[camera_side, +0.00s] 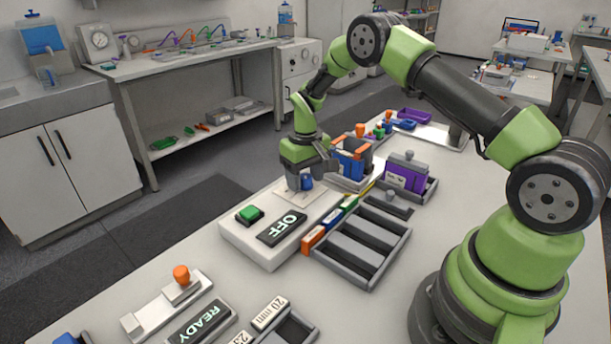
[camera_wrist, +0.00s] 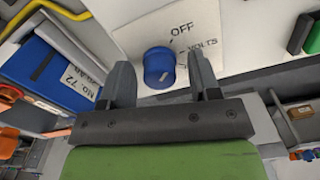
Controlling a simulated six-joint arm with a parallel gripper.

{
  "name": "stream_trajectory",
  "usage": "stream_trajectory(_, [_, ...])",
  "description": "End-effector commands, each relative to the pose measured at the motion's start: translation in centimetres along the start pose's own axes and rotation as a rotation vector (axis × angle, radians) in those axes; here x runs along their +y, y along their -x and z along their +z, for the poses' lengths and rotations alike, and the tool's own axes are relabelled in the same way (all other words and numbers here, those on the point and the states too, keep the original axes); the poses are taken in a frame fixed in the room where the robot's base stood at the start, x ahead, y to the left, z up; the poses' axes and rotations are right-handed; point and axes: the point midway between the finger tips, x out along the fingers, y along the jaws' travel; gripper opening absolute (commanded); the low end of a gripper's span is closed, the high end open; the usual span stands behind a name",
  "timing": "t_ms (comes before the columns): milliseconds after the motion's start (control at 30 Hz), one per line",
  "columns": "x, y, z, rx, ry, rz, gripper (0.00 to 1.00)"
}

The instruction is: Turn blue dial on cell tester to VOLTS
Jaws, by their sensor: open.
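The blue dial (camera_wrist: 159,68) sits on a pale plate (camera_wrist: 196,18) printed OFF and VOLTS, with more marks partly hidden by a finger. A white line on the dial points to the right and slightly up in the wrist view; I cannot tell exactly which mark it meets. My gripper (camera_wrist: 161,80) is open, with one finger on each side of the dial and gaps visible. In the side view my gripper (camera_side: 302,184) is low over the plate at the far end of the white tester (camera_side: 262,250), and the dial (camera_side: 306,181) shows beside the fingers.
The tester also has a green button (camera_side: 249,214) and a display reading OFF (camera_side: 282,228). A grey slotted tray (camera_side: 345,272), a purple block (camera_side: 405,172) and a blue block with orange parts (camera_side: 351,163) stand close by. The left wrist view side shows the blue block (camera_wrist: 52,68).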

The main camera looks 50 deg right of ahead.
Motion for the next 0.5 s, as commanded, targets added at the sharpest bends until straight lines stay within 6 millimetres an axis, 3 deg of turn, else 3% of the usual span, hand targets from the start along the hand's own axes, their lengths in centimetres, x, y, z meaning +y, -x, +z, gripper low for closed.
stream_trajectory(67, [0.0, 0.02, 0.0, 0.0, 0.0, 0.0, 0.57])
stream_trajectory(200, [0.0, 0.04, 0.0, 0.0, 0.0, 0.0, 0.24])
stream_trajectory(300, [-0.01, 0.04, 0.01, 0.0, 0.0, 0.0, 0.07])
stream_trajectory(500, [-0.03, 0.05, 0.01, -0.001, -0.011, 0.0, 0.07])
